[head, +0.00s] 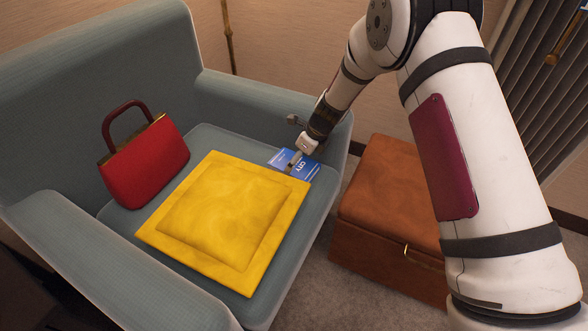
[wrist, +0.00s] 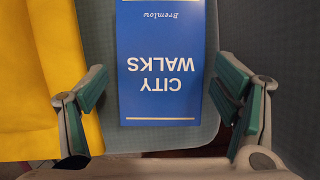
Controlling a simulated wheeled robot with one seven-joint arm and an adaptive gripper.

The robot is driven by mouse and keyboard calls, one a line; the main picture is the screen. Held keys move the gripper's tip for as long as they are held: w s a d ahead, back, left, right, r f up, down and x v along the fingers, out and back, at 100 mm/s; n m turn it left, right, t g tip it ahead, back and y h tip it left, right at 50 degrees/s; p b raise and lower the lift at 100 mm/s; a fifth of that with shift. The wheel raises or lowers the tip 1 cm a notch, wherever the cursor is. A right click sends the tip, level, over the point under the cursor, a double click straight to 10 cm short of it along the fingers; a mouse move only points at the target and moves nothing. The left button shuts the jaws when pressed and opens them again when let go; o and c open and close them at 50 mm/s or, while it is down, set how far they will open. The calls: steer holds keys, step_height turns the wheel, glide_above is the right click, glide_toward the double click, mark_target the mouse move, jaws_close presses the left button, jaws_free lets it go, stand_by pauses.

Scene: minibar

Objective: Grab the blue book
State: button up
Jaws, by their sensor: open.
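The blue book (head: 281,157) lies on the armchair seat near its front edge, beside the yellow cushion. In the wrist view the blue book (wrist: 160,50) shows its cover, with "CITY WALKS" and "Bremlow" upside down. Its far end is cut off by the frame top. My gripper (head: 293,160) is over the book in the head view and covers part of it. In the wrist view my gripper (wrist: 160,92) is open, with one finger on each side of the book's near end. I see gaps between the fingers and the book. Nothing is held.
The yellow cushion (head: 222,215) lies flat on the blue-grey armchair (head: 66,245), close to the book; it also shows left in the wrist view (wrist: 30,90). A red handbag (head: 146,165) stands behind it. A brown leather ottoman (head: 385,190) stands to the right, under my arm.

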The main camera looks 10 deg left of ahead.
steer(key=b+x, duration=0.1)
steer(key=x, duration=0.2)
steer(key=shift+f, duration=0.1)
steer(key=c, duration=1)
